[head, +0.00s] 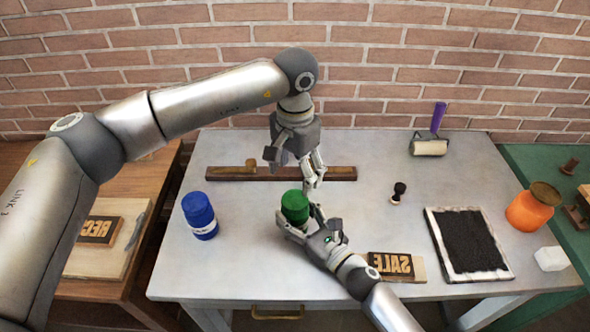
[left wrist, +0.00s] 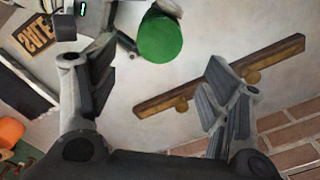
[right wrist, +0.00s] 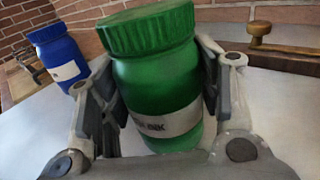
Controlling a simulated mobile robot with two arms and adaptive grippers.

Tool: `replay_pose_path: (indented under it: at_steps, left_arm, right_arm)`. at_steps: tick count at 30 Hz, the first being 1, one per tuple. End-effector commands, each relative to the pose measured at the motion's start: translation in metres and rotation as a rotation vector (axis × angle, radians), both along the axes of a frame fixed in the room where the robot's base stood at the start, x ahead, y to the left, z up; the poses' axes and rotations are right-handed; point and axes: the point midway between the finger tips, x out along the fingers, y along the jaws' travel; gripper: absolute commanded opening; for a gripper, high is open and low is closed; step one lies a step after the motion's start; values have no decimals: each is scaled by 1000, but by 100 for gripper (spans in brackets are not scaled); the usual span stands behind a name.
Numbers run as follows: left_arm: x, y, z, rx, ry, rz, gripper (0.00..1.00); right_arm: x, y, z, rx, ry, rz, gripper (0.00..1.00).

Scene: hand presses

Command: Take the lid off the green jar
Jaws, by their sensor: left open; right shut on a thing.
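The green jar (head: 294,209) stands on the grey table with its green ribbed lid (right wrist: 147,29) on. In the right wrist view the jar body (right wrist: 160,88) with a pale label fills the middle. My right gripper (head: 301,221) is shut on the jar body, one finger on each side, below the lid. My left gripper (head: 313,180) is open and empty, above and just behind the jar. In the left wrist view the lid top (left wrist: 160,38) shows beyond and between the open fingers (left wrist: 155,95), apart from them.
A blue jar (head: 200,216) stands to the left. A wooden rail (head: 230,173) lies behind. The SALE block (head: 397,267) is near the right forearm. A stamp (head: 398,192), roller (head: 430,146), ink tray (head: 468,244) and orange jar (head: 531,208) are at the right.

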Motion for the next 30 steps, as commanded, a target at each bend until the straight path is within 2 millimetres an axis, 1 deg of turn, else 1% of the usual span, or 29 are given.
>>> replay_pose_path:
  at_steps: [4,7,15,18,21,25,30]
  left_arm:
    - [0,0,-3,0,1,-53,72]
    - [0,0,-12,1,2,-59,72]
    - [-1,0,-53,0,3,-57,72]
    - [-1,0,-66,0,4,-58,72]
    - [0,0,-75,0,1,-57,72]
    - [0,0,-80,0,1,-57,72]
    - [0,0,-80,-1,1,-57,72]
  right_arm:
    - [0,-1,0,0,1,-1,0]
    - [0,-1,0,0,1,-1,0]
    - [0,-1,0,0,1,-1,0]
    - [0,-1,0,0,1,-1,0]
    - [0,-1,0,0,1,-1,0]
    - [0,-1,0,0,1,-1,0]
    - [0,-1,0,0,1,-1,0]
